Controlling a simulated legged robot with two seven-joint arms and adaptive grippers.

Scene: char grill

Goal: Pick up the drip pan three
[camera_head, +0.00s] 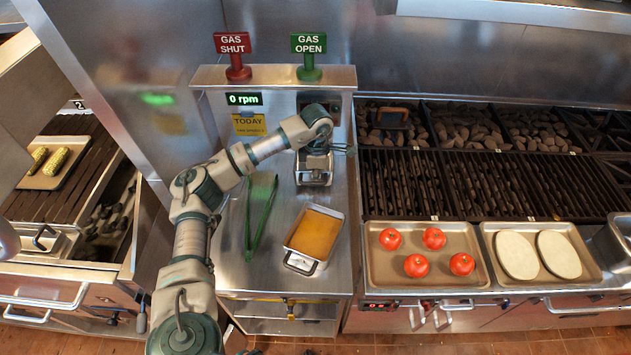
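A shallow metal pan (303,262) with a handle at its near end lies tilted on the steel counter (235,275). It holds a flat orange-brown layer; I cannot read a number on it. My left arm comes up from the bottom and bends over the counter's back. My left gripper (328,149) points down there, just above a small metal container (313,177), well behind the pan. Its fingers are too small and overlapped to show whether they are open or touching it. My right gripper is out of view.
Green tongs (260,217) lie left of the pan. Trays with tomatoes (417,265) and pale flat rounds (517,255) stand at the right, before the grill grates (448,185). Another metal pan (42,241) sits far left. Gas signs (308,43) stand on the back ledge.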

